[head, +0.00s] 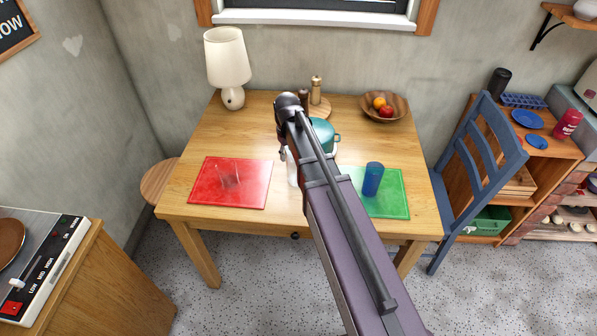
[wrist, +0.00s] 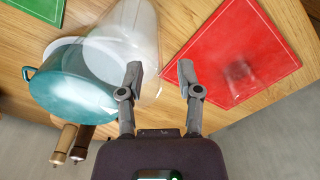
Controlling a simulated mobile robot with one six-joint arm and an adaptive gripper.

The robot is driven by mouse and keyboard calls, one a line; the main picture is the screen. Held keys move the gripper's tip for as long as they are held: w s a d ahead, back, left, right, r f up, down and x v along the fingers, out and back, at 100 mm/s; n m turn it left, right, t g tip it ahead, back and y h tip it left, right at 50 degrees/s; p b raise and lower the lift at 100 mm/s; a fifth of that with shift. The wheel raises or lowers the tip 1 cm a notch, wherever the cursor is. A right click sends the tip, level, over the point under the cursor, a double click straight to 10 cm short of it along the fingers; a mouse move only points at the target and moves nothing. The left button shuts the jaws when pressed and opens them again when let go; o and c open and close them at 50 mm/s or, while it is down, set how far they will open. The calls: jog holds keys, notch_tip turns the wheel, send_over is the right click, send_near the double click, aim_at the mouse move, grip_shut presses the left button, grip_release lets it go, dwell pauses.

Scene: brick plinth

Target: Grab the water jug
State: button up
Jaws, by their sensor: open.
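The water jug (wrist: 130,32) is clear and see-through. In the wrist view it stands on the wooden table between a teal pot and a red mat. In the head view my arm covers most of the middle of the table, and only a pale sliver that looks like the jug (head: 292,172) shows beside it. My gripper (wrist: 160,71) is open, its two fingers apart. The left finger overlaps the jug's right side in the wrist view, with the right finger beyond it toward the red mat. I cannot tell whether either finger touches the jug.
The teal pot (wrist: 70,88) stands close beside the jug. A red mat (head: 230,184) holds a clear glass (head: 229,176); a green mat (head: 392,200) holds a blue cup (head: 373,180). A lamp (head: 228,62), wooden mills (head: 316,88) and fruit bowl (head: 384,107) stand behind.

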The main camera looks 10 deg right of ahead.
jog(key=b, duration=0.4)
send_over(290, 175)
jog(key=shift+f, duration=2.25)
grip_shut()
